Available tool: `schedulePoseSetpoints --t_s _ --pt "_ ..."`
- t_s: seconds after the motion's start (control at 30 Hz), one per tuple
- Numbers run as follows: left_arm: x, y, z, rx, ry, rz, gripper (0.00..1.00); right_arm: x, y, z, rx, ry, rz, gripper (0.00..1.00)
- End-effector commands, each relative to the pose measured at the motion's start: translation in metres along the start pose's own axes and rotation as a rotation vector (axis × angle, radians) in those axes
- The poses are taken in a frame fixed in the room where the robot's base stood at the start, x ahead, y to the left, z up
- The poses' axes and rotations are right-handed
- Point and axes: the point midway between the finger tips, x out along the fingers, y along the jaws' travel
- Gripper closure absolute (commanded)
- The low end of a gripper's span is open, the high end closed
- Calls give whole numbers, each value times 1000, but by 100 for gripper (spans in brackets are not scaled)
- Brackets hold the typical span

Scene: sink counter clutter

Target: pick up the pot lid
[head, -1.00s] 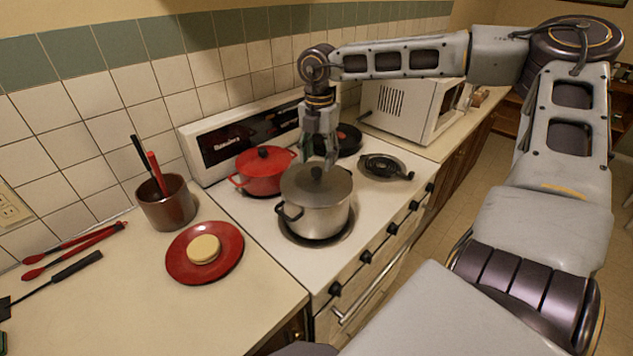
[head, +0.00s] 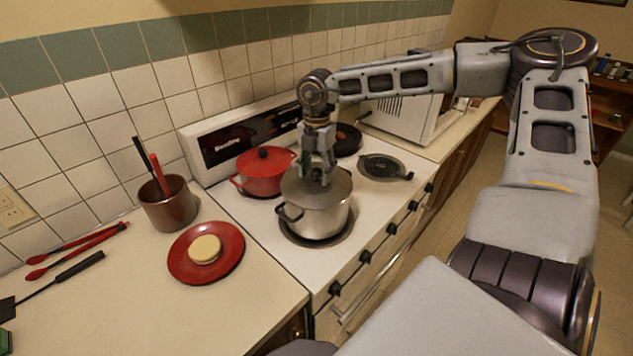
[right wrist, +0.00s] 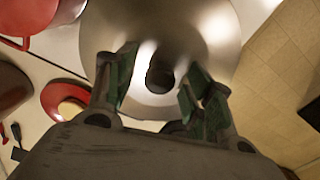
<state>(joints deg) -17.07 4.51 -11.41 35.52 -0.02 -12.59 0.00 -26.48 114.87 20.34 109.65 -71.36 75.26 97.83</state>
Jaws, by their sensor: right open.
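The grey metal pot lid (head: 338,183) sits on the steel pot (head: 321,219) on the front burner of the stove. Its dark knob (right wrist: 160,76) shows in the right wrist view, between my two green-padded fingers. My right gripper (head: 321,180) points down just over the lid's middle, and in the head view it hides the knob. It is open, with a finger on each side of the knob (right wrist: 158,82) and space between; I cannot tell whether the fingertips touch the lid. My left gripper is not in view.
A red pot (head: 263,172) stands close behind and left of the steel pot. A red plate (head: 180,262) with a round pale item and a brown utensil pot (head: 168,203) are on the left counter. A microwave (head: 408,112) stands behind the arm.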

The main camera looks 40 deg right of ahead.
Motion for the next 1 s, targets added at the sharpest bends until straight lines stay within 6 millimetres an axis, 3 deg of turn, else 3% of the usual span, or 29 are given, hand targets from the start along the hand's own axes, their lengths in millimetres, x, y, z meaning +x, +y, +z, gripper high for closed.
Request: schedulePoseSetpoints --t_s 0.17,0.63,1.0 --pt "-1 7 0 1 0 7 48 6 0 0 0 0 0 47" --pt "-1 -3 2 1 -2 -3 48 6 0 0 0 -1 0 49" --pt "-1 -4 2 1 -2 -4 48 6 0 0 0 -1 0 96"
